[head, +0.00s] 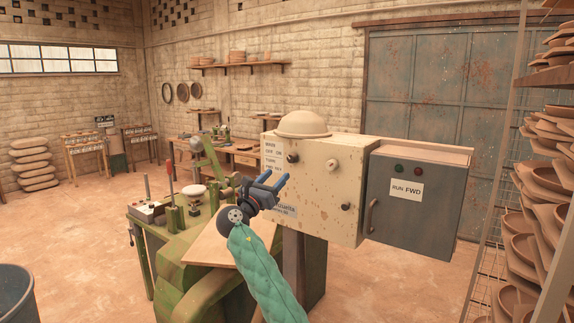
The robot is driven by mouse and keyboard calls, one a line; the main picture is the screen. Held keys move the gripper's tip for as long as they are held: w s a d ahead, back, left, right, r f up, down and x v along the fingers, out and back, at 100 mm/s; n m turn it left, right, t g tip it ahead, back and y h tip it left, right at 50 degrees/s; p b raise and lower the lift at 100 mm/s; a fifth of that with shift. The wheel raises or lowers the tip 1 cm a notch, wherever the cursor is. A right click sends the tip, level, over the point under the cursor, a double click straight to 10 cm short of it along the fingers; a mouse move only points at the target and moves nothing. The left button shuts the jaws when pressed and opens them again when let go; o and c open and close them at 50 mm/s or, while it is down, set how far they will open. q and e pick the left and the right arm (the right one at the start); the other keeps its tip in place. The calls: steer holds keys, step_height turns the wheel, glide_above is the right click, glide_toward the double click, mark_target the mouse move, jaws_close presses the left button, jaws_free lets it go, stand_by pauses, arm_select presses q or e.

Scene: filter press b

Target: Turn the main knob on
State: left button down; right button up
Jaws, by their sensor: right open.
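A spotted cream control box (318,190) stands on a dark post near the middle of the head view. A dark knob (292,157) sits at its upper left, beside a paper label (272,158) that seems to read MAIN, OFF, ON, TURN. The way this knob points is too small to tell. My right gripper (277,179) has blue fingers and is open and empty. In the picture it is just below and left of that knob, in front of the box's left edge; I see no contact with the knob. My left gripper is out of view.
The box also has a pale knob (332,165) and a lower dark knob (346,207). A grey cabinet (412,215) marked RUN FWD adjoins it. A green machine (190,250) stands left. A pottery rack (535,200) is right. Open floor (400,285) lies below the cabinet.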

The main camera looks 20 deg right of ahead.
mark_target(290, 161)
steer(key=p+x, duration=0.1)
steer(key=x, duration=0.1)
steer(key=p+x, duration=0.1)
steer(key=x, duration=0.1)
steer(key=p+x, duration=0.2)
steer(key=shift+s+r, duration=0.1)
steer(key=shift+r, duration=0.2)
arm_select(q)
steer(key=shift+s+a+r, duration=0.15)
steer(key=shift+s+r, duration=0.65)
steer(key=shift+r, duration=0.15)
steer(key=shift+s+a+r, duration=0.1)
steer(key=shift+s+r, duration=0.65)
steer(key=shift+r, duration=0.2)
arm_select(e)
steer(key=shift+w+d+r, duration=0.2)
steer(key=shift+w+d, duration=0.2)
steer(key=shift+d, duration=0.2)
steer(key=shift+c, duration=1)
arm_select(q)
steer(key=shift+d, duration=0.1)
arm_select(e)
steer(key=c, duration=0.8)
